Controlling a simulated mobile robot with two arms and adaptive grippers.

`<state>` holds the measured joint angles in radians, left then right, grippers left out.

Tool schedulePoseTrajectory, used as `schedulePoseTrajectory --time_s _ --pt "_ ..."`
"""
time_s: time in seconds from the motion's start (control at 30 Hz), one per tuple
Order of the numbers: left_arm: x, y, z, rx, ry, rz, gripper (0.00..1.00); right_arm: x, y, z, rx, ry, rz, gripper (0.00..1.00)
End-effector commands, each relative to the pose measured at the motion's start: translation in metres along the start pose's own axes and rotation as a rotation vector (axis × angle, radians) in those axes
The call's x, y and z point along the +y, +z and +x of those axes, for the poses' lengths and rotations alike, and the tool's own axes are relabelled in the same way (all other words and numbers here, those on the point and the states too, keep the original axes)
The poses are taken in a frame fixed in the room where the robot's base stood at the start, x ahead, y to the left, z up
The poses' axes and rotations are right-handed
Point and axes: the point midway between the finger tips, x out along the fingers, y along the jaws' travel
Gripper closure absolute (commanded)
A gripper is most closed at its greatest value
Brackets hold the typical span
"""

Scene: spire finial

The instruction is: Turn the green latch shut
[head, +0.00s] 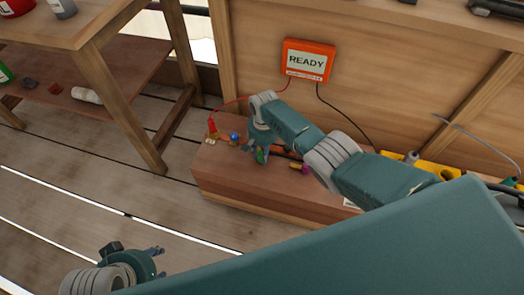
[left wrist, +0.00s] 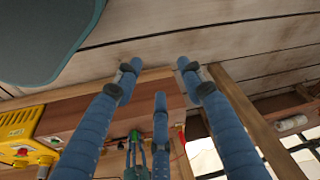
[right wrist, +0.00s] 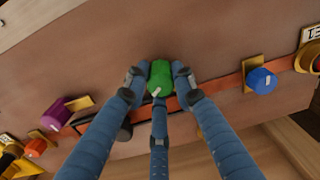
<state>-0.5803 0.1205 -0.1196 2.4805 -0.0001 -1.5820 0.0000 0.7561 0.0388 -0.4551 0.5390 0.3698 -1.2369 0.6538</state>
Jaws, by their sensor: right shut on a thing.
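The green latch (right wrist: 160,78) is a green knob on the brown wooden box (head: 215,178), set on an orange strip. A short white mark shows on it in the right wrist view. My right gripper (right wrist: 160,88) has its fingers around the latch and is shut on it. In the head view, the right gripper (head: 260,150) hides most of the latch, leaving a bit of green (head: 261,156). My left gripper (head: 155,262) is empty, with fingers spread, low at the left and away from the box; its fingers also show in the left wrist view (left wrist: 160,80).
A blue knob (right wrist: 262,80), a purple knob (right wrist: 60,112) and an orange knob (right wrist: 36,147) flank the latch. An orange box reading READY (head: 308,61) hangs behind, with red and black wires. A wooden bench (head: 95,30) stands left. The floor between is clear.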

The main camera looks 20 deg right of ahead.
Motion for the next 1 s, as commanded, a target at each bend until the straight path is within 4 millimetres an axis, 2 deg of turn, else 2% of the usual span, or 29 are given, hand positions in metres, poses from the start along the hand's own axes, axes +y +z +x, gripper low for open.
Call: schedulePoseTrajectory --time_s 0.1,0.2,0.5,1.0 --pt "0.0 -0.003 -0.007 0.001 0.0 0.0 0.6 0.0 0.005 0.0 -0.01 0.002 0.112 1.0" --pt "0.001 -0.001 0.011 -0.011 0.002 0.0 0.6 -0.001 0.005 0.0 -0.008 0.002 0.203 1.0" --pt "0.002 0.0 0.035 -0.018 0.004 0.002 0.6 -0.001 0.005 0.001 -0.002 0.004 0.435 1.0" --pt "0.002 0.002 0.048 -0.025 0.005 0.002 0.6 -0.001 0.005 0.002 0.004 0.004 0.599 1.0"
